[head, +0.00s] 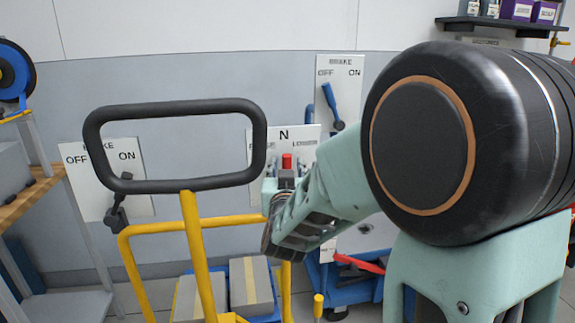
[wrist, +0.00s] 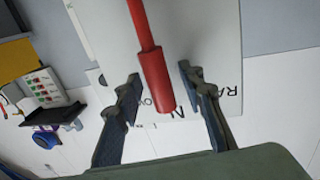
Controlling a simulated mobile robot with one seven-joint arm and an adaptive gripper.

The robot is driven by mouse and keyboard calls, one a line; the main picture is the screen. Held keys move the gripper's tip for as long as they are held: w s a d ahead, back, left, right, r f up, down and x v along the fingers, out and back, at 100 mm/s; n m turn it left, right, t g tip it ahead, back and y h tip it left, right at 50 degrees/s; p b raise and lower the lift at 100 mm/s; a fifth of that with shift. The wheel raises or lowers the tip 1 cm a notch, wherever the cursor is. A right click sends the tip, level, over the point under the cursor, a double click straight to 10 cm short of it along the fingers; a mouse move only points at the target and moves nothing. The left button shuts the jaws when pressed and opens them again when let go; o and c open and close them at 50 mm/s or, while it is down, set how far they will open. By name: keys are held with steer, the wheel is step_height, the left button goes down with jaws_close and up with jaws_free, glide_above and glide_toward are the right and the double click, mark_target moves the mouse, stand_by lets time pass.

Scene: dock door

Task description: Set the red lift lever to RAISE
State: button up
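The red lift lever (wrist: 156,78) runs down from the top in the wrist view, its thicker grip ending by the N on its white plate (wrist: 205,25). The RAISE lettering, partly hidden, is at right and the LOWER lettering at left. My gripper (wrist: 158,82) is open, one finger on each side of the red grip, with a visible gap on both sides. In the head view the red grip (head: 287,161) shows just below the N, between the partly hidden words. My forearm and wrist cover much of the plate's lower part there.
A blue brake lever (head: 329,101) on an OFF/ON plate is behind, up and right of the lift plate. A dark brake lever (head: 117,209) is at left. A black loop handle (head: 187,184) on a yellow frame stands in front. A red bar (head: 358,264) lies low at right.

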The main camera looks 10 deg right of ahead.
jaws_close()
stand_by(0.3)
